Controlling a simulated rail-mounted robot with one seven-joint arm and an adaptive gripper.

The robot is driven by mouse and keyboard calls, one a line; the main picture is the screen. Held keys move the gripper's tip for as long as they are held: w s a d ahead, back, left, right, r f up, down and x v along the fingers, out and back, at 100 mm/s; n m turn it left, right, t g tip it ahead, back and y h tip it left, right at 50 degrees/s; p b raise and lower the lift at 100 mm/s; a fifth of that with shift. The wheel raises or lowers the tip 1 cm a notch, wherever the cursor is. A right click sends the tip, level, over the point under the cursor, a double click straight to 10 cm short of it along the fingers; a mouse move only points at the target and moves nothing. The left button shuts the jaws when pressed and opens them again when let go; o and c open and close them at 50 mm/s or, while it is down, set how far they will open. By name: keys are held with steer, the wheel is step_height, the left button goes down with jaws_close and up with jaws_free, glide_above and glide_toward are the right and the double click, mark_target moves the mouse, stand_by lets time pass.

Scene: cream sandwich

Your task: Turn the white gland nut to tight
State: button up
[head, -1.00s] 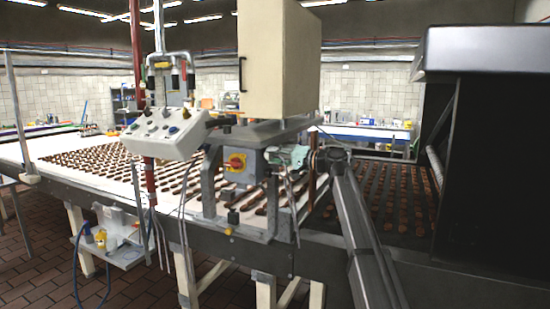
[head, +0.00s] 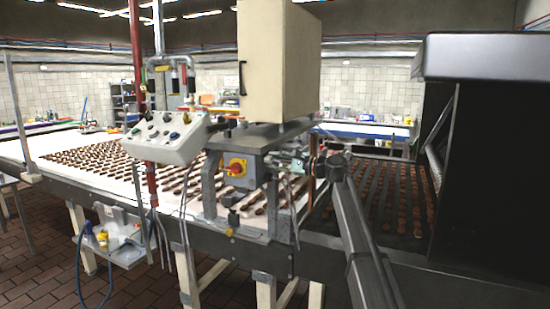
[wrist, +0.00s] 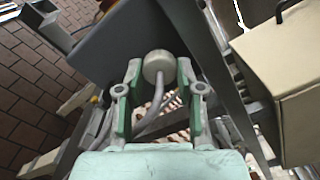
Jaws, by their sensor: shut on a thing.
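The white gland nut (wrist: 157,66) is a round, pale cap in the wrist view, at the side of a dark grey box (wrist: 115,40). A grey cable (wrist: 157,97) comes out of it and bends down and left. My gripper (wrist: 158,72) has its two green-padded fingers on either side of the nut, shut on it. In the head view my gripper (head: 277,162) is at the right side of the grey switch box (head: 238,175), which carries a red and yellow rotary switch (head: 237,167). The nut is too small and covered to make out there.
A conveyor (head: 100,158) with rows of brown biscuits runs behind the box. A large cream cabinet (head: 280,60) stands above it. A white control panel (head: 165,138) hangs at left. A black machine housing (head: 490,160) stands at right. Thin cables hang near my gripper.

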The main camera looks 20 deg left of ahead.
steer(key=m+p, duration=0.1)
steer(key=m, duration=0.1)
steer(key=m+p, duration=0.1)
steer(key=shift+r+m, duration=0.3)
steer(key=shift+m, duration=0.1)
steer(key=m+p, duration=0.3)
steer(key=shift+m, duration=0.3)
steer(key=m+p, duration=0.3)
steer(key=shift+f+m+p, duration=0.15)
steer(key=shift+m+p, duration=0.8)
steer(key=shift+m, duration=0.45)
steer(key=o, duration=1.2)
steer(key=shift+a+f, duration=0.1)
steer(key=shift+a, duration=0.05)
steer(key=shift+c, duration=0.2)
